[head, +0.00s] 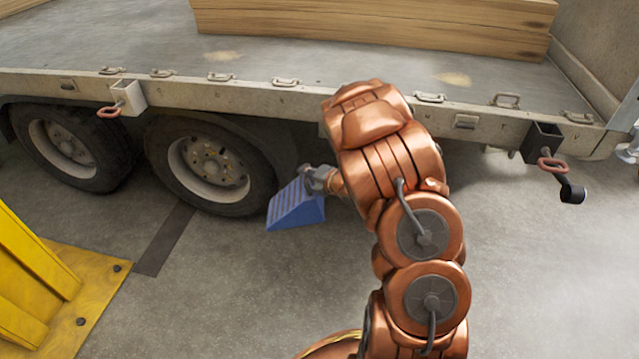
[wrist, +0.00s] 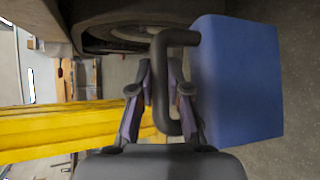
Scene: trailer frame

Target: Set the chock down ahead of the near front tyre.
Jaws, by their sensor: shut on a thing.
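The blue chock (head: 296,208) is a ribbed wedge just right of the right-hand near tyre (head: 238,194). My gripper (head: 318,180) is at the chock's upper right side. In the wrist view, my gripper (wrist: 160,95) is shut on the dark bar handle (wrist: 178,38) of the chock, whose plain blue face (wrist: 240,85) fills the right. The dark tyre (wrist: 95,32) shows at the top, left of the chock. The chock is close to the floor; I cannot tell whether it touches the floor or the tyre.
A second tyre (head: 100,160) stands further left under the trailer bed (head: 300,92), which carries timber beams (head: 370,25). A yellow post base (head: 95,295) is at lower left. Latches and a bracket (head: 545,150) hang along the trailer's edge. The grey floor at right is clear.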

